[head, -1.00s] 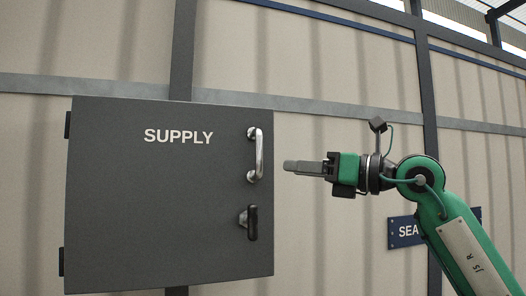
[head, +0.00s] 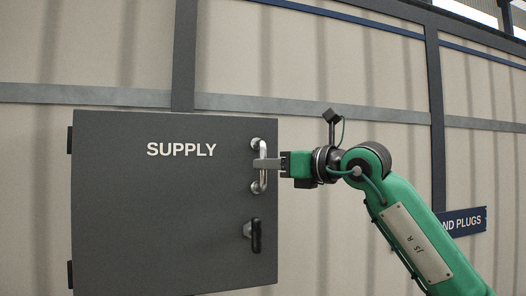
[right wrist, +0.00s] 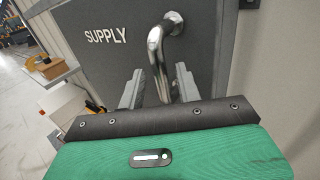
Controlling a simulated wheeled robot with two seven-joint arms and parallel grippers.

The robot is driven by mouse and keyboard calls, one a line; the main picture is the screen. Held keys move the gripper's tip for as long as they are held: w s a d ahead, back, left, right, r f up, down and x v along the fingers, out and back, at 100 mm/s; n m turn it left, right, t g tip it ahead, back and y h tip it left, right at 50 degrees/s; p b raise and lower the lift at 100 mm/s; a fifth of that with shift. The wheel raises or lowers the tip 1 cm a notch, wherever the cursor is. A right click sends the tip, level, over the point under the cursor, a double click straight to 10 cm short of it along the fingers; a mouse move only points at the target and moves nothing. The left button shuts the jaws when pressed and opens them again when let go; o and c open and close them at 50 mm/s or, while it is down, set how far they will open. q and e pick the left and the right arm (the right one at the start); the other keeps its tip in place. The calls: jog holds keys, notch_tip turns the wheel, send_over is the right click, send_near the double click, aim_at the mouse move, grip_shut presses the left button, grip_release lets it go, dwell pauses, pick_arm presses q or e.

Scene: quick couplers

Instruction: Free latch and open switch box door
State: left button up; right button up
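The dark grey switch box door (head: 150,210), lettered SUPPLY, is closed flat on the box in the head view. Its chrome bar handle (head: 263,181) stands upright near the right edge, and shows in the right wrist view (right wrist: 156,44). Below it is the black latch lever (head: 257,237), hanging vertically on a metal base. My right gripper (head: 267,163) is at the handle. In the right wrist view its fingers (right wrist: 160,90) are apart, one on each side of the bar, with small gaps visible. My left gripper is not in view.
Hinges (head: 70,139) sit on the door's left side. A beige panel wall (head: 330,60) with grey rails is behind. A blue sign (head: 465,222) hangs behind my right arm. The space in front of the door's left part is clear.

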jog(key=shift+p+x, duration=0.5)
jog(key=shift+x, duration=0.8)
grip_shut()
